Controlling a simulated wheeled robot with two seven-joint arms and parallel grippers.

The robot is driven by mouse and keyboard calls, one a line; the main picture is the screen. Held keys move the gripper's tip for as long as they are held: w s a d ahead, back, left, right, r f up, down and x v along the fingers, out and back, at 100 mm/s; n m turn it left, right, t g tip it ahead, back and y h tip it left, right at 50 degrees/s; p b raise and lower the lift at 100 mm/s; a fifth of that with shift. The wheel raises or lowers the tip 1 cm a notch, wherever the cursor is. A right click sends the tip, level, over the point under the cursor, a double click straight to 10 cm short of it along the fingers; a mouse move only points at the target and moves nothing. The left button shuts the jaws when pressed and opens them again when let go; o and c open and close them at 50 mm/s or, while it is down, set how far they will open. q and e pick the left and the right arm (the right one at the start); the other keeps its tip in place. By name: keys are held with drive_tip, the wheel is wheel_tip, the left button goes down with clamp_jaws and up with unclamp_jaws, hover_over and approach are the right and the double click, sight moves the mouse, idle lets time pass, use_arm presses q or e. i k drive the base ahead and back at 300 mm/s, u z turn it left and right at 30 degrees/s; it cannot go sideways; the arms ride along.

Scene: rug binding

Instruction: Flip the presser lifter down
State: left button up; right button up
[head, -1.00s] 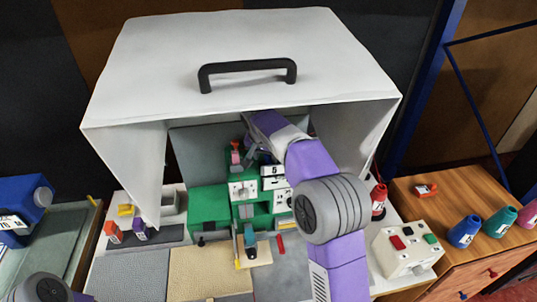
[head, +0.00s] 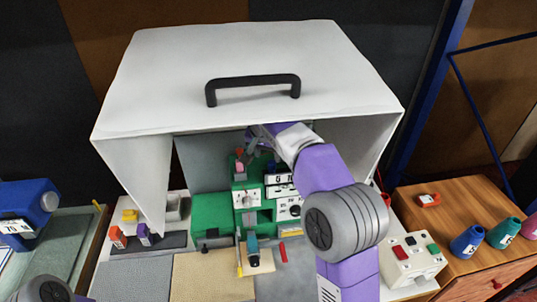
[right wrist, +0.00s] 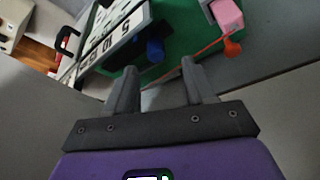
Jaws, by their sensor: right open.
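The green binding machine (head: 264,215) stands under the white hood, with a white dial panel on its front. My right gripper (head: 254,142) reaches in under the hood, above and behind the machine's head. In the right wrist view its two grey fingers (right wrist: 160,80) are apart with nothing between them. Beyond the fingertips are a dark blue part (right wrist: 155,48), a pink block (right wrist: 228,15) and an orange piece (right wrist: 232,48) on a thin orange strand. I cannot tell for certain which part is the presser lifter. My left gripper is out of view.
The white hood (head: 160,75) with its black handle closes over the work area, its side walls near my right arm. A button box (head: 412,262) stands at right, near several coloured cones (head: 468,242) on a wooden cabinet. Tan and grey mats lie in front.

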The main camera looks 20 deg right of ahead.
sight(267, 244)
drive_tip(key=k, duration=1)
